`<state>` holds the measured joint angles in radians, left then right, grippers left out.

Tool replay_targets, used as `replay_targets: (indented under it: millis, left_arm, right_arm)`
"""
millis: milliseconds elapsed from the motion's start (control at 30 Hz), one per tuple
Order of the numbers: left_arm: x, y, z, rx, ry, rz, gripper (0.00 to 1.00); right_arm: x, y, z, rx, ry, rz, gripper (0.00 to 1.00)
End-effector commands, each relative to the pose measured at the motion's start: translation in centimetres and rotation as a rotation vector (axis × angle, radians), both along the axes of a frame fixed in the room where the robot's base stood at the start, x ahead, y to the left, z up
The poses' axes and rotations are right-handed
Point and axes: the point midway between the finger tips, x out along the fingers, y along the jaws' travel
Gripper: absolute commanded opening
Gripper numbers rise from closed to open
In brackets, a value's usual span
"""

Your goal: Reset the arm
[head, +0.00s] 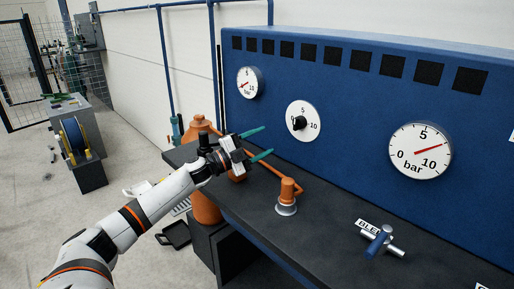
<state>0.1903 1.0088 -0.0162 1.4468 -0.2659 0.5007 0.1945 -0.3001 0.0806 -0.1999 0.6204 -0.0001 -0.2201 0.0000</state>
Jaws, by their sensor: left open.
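My left arm comes in from the lower left and reaches up toward the bench. My left gripper (262,143) has two green fingers spread apart with nothing between them. It is held above the left part of the dark bench top, in front of the blue panel. My right gripper is not in this view.
The dark bench (330,225) carries an orange fitting (288,193) and a blue-handled valve (377,243). The blue panel (345,95) has a small gauge (248,83), a dial with a black knob (300,122) and a large gauge (420,150). An orange cylinder (205,208) stands beside the bench.

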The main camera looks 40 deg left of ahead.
Motion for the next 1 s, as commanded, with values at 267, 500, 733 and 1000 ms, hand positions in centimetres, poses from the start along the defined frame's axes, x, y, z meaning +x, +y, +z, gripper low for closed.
replay_targets:
  millis: [267, 500, 733, 1000]
  left_arm:
    - [-1.0, 0.3, -0.2, 0.002, -0.001, -0.002, 0.56]
    - [-1.0, 0.4, -0.2, 0.002, -0.002, -0.001, 0.56]
    - [-1.0, 0.4, -0.2, 0.001, -0.001, -0.001, 0.56]
    - [-1.0, 0.4, 3.6, 0.002, -0.001, 0.000, 0.56]
  right_arm:
    - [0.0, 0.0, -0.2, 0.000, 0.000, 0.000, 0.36]
    - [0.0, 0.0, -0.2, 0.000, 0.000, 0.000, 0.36]
    - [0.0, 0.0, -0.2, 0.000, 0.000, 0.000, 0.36]
    - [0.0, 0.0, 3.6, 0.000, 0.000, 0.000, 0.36]
